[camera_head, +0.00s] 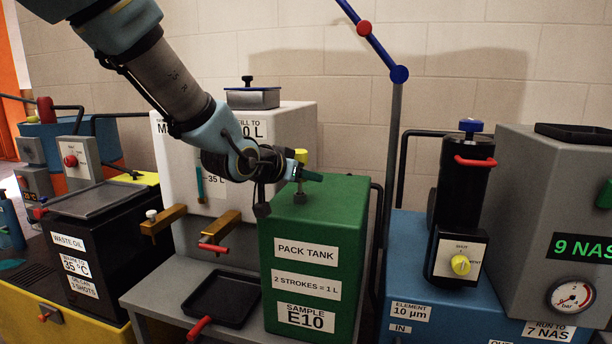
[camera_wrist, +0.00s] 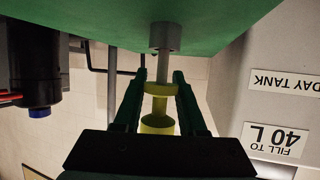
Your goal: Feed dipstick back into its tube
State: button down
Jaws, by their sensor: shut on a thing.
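The dipstick has a yellow handle (camera_head: 301,156) that shows above my gripper in the head view. In the wrist view, which is upside down, its yellow collar (camera_wrist: 158,89) sits between the fingers of my gripper (camera_wrist: 160,82). My gripper (camera_head: 308,176) is shut on the dipstick just above the green pack tank (camera_head: 315,228). A short grey rod (camera_wrist: 162,66) runs from the collar to the grey tube (camera_wrist: 165,37) on the tank top and lines up with it. How deep the rod sits is hidden.
The white day tank (camera_head: 285,130) stands behind and to the left, with brass taps (camera_head: 217,233) and a black tray (camera_head: 225,299) in front. A blue filter unit (camera_head: 405,260) stands to the right.

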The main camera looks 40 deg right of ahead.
jog(key=shift+f+b, duration=1.15)
jog(key=shift+f, duration=0.3)
jog(key=shift+c, duration=2)
grip_release()
jog(key=shift+a, duration=0.1)
jog(key=p+v, duration=0.2)
jog(key=v, duration=0.7)
jog(key=shift+a+r, duration=0.1)
jog(key=shift+r, duration=0.1)
jog(key=shift+s+a+r, duration=0.15)
jog(key=shift+s+a, duration=0.1)
jog(key=shift+a, duration=0.35)
